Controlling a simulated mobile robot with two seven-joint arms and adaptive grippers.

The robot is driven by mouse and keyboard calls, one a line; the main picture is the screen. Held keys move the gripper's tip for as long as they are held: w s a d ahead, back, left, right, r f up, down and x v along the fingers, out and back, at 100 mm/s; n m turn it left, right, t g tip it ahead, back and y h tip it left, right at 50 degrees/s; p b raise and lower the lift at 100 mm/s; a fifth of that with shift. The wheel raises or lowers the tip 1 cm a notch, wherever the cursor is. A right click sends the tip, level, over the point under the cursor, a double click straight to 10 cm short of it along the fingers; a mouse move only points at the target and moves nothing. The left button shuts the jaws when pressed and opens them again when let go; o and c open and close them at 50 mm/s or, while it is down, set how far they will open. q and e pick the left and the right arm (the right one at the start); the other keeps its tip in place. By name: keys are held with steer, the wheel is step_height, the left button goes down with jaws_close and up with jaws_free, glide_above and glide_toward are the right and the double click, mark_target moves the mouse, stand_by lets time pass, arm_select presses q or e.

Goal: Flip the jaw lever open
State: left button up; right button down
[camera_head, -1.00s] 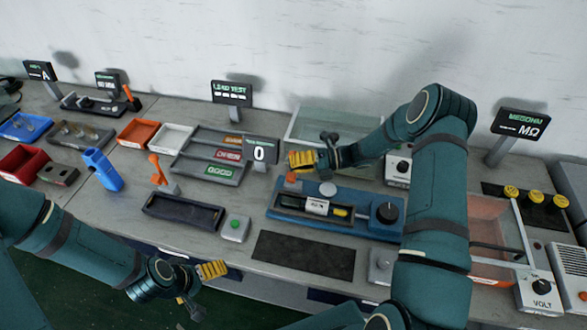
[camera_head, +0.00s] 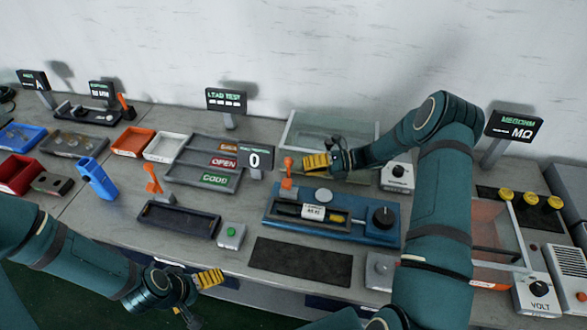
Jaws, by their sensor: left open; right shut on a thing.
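An orange lever (camera_head: 288,166), which I take to be the jaw lever, stands upright at the left back end of the blue fixture (camera_head: 352,232). A labelled part (camera_head: 313,212) lies in the fixture's dark slot. My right gripper (camera_head: 316,162) is just right of the lever, above the fixture's back edge. Its yellow fingers are closed, and what sits between them is hidden. A narrow gap shows between fingertips and lever; contact cannot be told. My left gripper (camera_head: 209,279) is open and empty at the table's front edge, away from the fixture.
A clear-walled bin (camera_head: 330,128) and a grey dial box (camera_head: 397,174) stand behind the fixture. A second orange lever (camera_head: 153,180), an empty dark tray (camera_head: 179,219) and a green-button box (camera_head: 231,235) are to the left. A black mat (camera_head: 301,261) lies bare in front.

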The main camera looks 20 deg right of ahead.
steer(key=v, duration=0.6)
steer(key=shift+s+d, duration=0.25)
steer(key=shift+d, duration=0.1)
steer(key=shift+s, duration=0.15)
